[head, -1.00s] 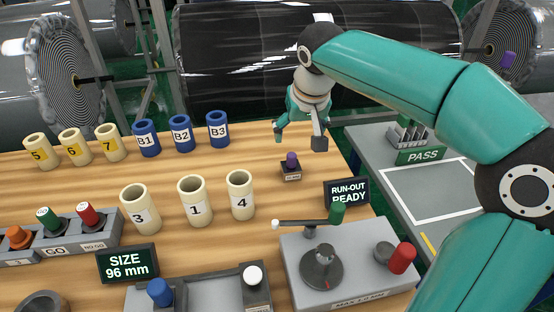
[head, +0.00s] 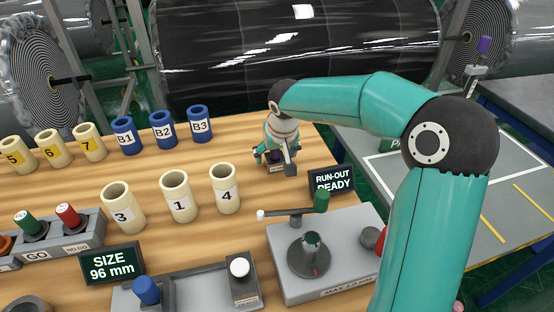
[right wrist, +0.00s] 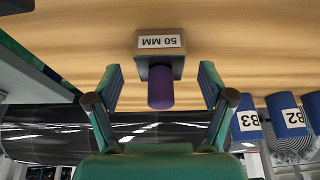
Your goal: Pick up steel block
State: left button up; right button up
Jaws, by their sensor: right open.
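The steel block (right wrist: 160,60) is small and dark grey, with a purple knob and a white "50 MM" label. In the head view the block (head: 276,167) stands on the wooden table behind the run-out sign, partly hidden by my gripper. My right gripper (head: 274,159) is open, with its fingers on either side of the block. In the right wrist view the open gripper (right wrist: 161,78) has the knob between its fingers, with a gap on both sides. My left gripper is not in view.
Cream tubes (head: 179,197) and blue tubes (head: 163,130) stand to the left. The "RUN-OUT READY" sign (head: 332,181) and a grey gauge base (head: 345,240) with a lever are in front of the block. A grey side table (head: 480,190) lies to the right.

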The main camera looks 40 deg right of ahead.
jog(key=shift+x, duration=1.25)
jog(key=shift+r, duration=0.1)
grip_shut()
